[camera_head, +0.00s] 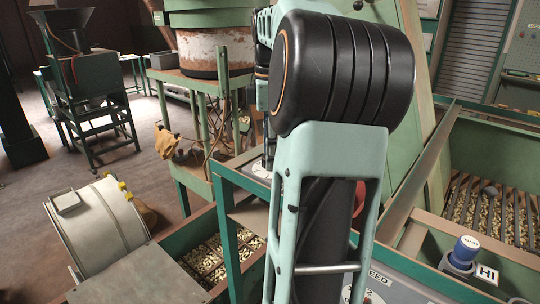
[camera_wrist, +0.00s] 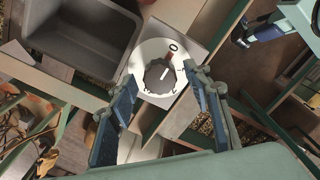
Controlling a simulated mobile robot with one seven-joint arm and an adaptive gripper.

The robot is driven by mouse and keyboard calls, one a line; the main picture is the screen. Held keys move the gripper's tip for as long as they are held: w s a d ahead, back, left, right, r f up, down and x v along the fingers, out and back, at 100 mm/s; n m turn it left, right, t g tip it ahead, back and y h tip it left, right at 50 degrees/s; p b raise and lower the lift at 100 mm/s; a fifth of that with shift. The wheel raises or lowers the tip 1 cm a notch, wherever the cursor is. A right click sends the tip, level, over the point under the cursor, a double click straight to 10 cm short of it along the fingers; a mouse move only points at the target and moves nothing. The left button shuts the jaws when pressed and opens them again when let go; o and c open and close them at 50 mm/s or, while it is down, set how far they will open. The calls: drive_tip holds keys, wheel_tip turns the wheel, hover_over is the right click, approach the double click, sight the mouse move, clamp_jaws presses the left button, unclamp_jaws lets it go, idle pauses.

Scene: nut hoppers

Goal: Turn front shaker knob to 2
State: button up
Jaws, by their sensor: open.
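In the wrist view a dark grey knob (camera_wrist: 157,76) sits on a round white dial (camera_wrist: 147,52) fixed to a pale plate. A 0 mark shows at the dial's upper right; the other marks are too small or hidden to read. A light line shows on the knob, but I cannot tell which number it points at. My gripper (camera_wrist: 160,80) is open, its blue-padded fingers on either side of the knob, with gaps showing. I cannot tell how far above the dial the tips are.
A grey bin (camera_wrist: 80,45) lies left of the dial in the wrist view. Green hopper rails and nut trays surround my arm.

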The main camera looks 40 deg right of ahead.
drive_tip(key=shift+f, duration=0.25)
drive_tip(key=c, duration=1.1)
